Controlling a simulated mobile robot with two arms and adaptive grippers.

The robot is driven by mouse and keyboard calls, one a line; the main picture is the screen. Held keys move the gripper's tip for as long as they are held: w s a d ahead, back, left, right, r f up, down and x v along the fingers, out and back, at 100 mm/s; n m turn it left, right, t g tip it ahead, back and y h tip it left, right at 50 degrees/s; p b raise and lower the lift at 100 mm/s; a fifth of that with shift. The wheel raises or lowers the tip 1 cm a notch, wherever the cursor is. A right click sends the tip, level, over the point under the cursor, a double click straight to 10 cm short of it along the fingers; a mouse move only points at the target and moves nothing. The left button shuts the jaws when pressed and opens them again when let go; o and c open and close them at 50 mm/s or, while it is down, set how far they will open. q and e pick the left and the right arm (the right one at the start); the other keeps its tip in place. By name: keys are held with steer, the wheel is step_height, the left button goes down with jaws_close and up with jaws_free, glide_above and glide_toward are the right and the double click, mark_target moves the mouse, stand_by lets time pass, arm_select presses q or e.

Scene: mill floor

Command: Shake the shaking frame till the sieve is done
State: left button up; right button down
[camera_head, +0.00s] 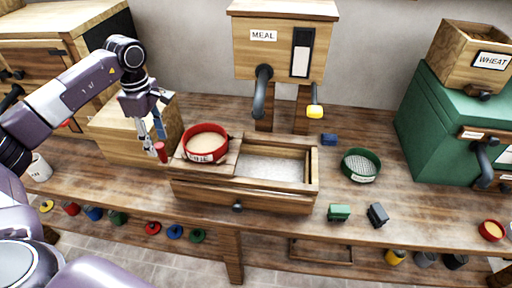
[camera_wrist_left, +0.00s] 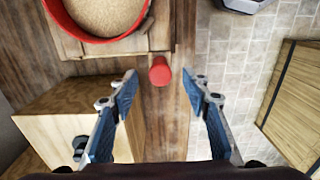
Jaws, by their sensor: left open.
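The shaking frame (camera_head: 226,170) is a wooden slide at the left end of a long wooden trough (camera_head: 245,196) on the bench. A red sieve (camera_head: 206,156), labelled FINE and holding beige material, sits on it. The sieve also shows at the top of the left wrist view (camera_wrist_left: 100,32). A red knob (camera_wrist_left: 160,71) sticks out at the frame's end; in the head view (camera_head: 161,152) it is just by the fingertips. My left gripper (camera_head: 153,147) is open, its blue-padded fingers on either side of the knob, apart from it. My right gripper is out of view.
Pale material lies in the trough. A green sieve (camera_head: 361,165) lies to its right. A MEAL bin (camera_head: 283,46) with a spout stands behind, and a WHEAT hopper (camera_head: 470,55) on a green machine stands right. A wooden box (camera_head: 120,128) is close behind my left gripper.

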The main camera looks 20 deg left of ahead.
arm_select(q)
step_height(320, 180, up, 8)
steer(key=p, duration=0.5)
steer(key=shift+f+p, duration=0.15)
steer(key=shift+p, duration=0.2)
steer(key=shift+f, duration=0.1)
